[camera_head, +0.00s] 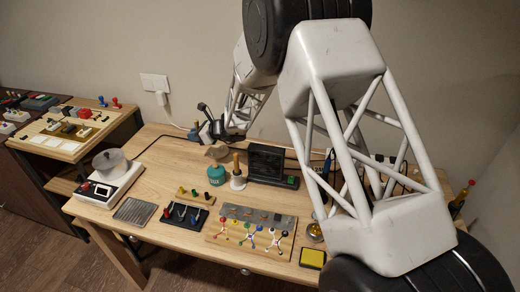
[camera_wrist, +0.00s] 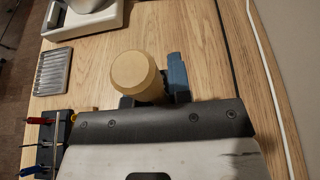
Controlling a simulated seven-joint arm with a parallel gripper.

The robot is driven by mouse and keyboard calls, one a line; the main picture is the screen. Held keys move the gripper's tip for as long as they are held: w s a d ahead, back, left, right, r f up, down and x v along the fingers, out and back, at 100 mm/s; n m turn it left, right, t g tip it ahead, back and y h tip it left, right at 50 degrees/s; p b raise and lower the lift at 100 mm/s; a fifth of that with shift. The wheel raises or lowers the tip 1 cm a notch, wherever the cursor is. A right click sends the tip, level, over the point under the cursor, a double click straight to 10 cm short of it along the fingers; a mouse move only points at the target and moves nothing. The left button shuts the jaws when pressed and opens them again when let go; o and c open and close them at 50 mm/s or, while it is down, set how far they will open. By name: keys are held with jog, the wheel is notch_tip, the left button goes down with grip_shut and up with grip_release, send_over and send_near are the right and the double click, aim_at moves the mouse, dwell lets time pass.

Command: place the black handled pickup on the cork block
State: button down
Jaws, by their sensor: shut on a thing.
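My gripper (camera_head: 209,137) is at the back of the table in the head view, above and left of the black box. In the wrist view my gripper (camera_wrist: 153,92) is shut on a tan faceted piece (camera_wrist: 135,73) with a rounded top. This tan piece (camera_head: 217,151) also shows in the head view, apparently raised above the tabletop. I cannot tell whether it is the cork block.
A white scale-like device (camera_head: 105,185) stands at the left, beside a ridged grey tray (camera_head: 134,211). A black tool tray (camera_head: 183,216), a teal jar (camera_head: 216,176) and a black box (camera_head: 266,162) crowd the middle. Bare wood (camera_head: 165,160) lies at the back left.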

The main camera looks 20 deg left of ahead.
jog(key=w+d, duration=0.6)
jog(key=d, duration=0.4)
jog(key=w+d+r, duration=0.1)
jog(key=w+d, duration=0.5)
jog(key=d, duration=0.5)
jog(key=shift+d+r, duration=0.2)
jog(key=shift+r, duration=0.1)
jog(key=shift+w, duration=0.1)
jog(key=shift+f, duration=3.15)
jog(key=shift+f, duration=1.85)
jog(key=shift+f, duration=0.2)
jog(key=c, duration=1.1)
grip_release()
jog(key=shift+o, duration=0.2)
